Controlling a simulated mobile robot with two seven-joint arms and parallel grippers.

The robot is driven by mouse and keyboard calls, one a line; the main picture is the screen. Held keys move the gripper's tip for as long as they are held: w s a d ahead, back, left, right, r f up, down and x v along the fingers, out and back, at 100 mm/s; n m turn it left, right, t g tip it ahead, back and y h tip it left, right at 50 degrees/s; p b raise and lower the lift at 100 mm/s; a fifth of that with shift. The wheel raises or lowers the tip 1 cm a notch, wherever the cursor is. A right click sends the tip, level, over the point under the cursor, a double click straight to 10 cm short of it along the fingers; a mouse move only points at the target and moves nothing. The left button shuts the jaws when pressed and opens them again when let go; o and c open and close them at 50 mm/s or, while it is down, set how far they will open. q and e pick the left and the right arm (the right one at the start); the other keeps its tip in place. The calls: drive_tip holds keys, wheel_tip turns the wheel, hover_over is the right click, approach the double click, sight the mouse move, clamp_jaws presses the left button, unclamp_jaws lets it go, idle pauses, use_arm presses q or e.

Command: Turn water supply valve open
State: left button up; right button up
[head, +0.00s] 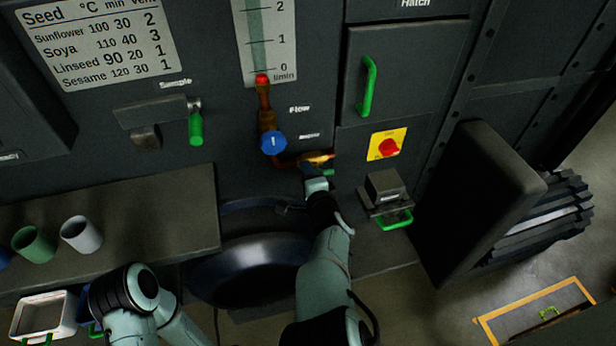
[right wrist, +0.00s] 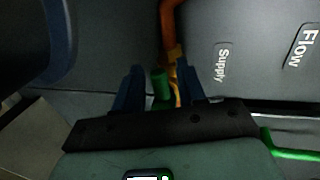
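The water supply valve is on a copper pipe on the dark panel, below the blue flow knob (head: 273,142). Its green handle (head: 327,172) shows just past my right gripper (head: 314,170) in the head view. In the right wrist view the green handle (right wrist: 160,84) stands between the two dark blue fingers of my right gripper (right wrist: 161,75), beside the orange pipe (right wrist: 170,25) and the "Supply" label (right wrist: 221,64). A gap shows beside the handle, so the fingers look open around it. My left arm is at the lower left; its gripper does not show.
Right of the valve are a red switch on a yellow plate (head: 387,145) and a box with a green handle (head: 386,188). A dark round basin (head: 250,272) lies below. Cups (head: 81,234) stand on the left shelf (head: 165,205). A flow gauge (head: 267,40) is above.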

drive_tip(key=shift+s, duration=0.1)
use_arm(q)
drive_tip(key=shift+t, duration=0.3)
drive_tip(key=r+p, duration=0.1)
drive_tip(key=w+d+r+p, duration=0.1)
drive_tip(key=r, duration=0.1)
drive_tip(key=r+p, duration=0.1)
drive_tip(key=shift+w+d+r, duration=0.25)
drive_tip(key=shift+w, duration=0.05)
use_arm(e)
drive_tip(key=v, duration=1.3)
drive_tip(key=shift+s, duration=0.1)
